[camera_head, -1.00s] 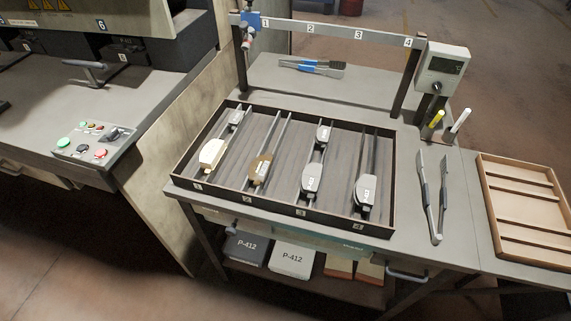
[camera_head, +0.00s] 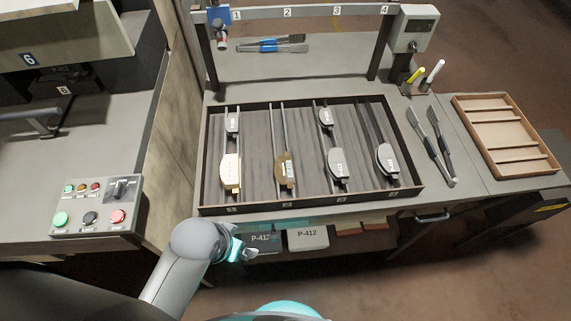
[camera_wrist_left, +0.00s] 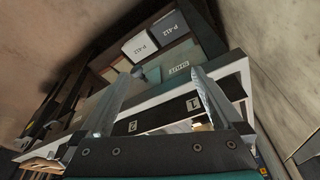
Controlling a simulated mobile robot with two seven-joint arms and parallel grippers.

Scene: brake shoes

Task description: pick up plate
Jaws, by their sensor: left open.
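Several brake plates lie on rails in a dark-rimmed tray (camera_head: 310,203). A cream plate (camera_head: 231,173) is in lane 1 and a brown plate (camera_head: 286,170) in lane 2. Grey plates lie in lane 3 (camera_head: 338,168) and lane 4 (camera_head: 387,158). Smaller grey pieces sit behind in lane 1 (camera_head: 232,122) and lane 3 (camera_head: 326,118). My left gripper (camera_head: 246,254) is in front of the bench, below the tray's near left corner, apart from every plate. The left wrist view shows its fingers (camera_wrist_left: 165,76) spread and empty. My right gripper is not in view.
Tongs (camera_head: 433,146) and a wooden tray (camera_head: 505,138) lie to the right. A numbered rail (camera_head: 310,12) spans the back, with a meter (camera_head: 414,28) at its right. Boxes (camera_head: 307,236) marked P-412 sit on the lower shelf. A button panel (camera_head: 97,205) is at the left.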

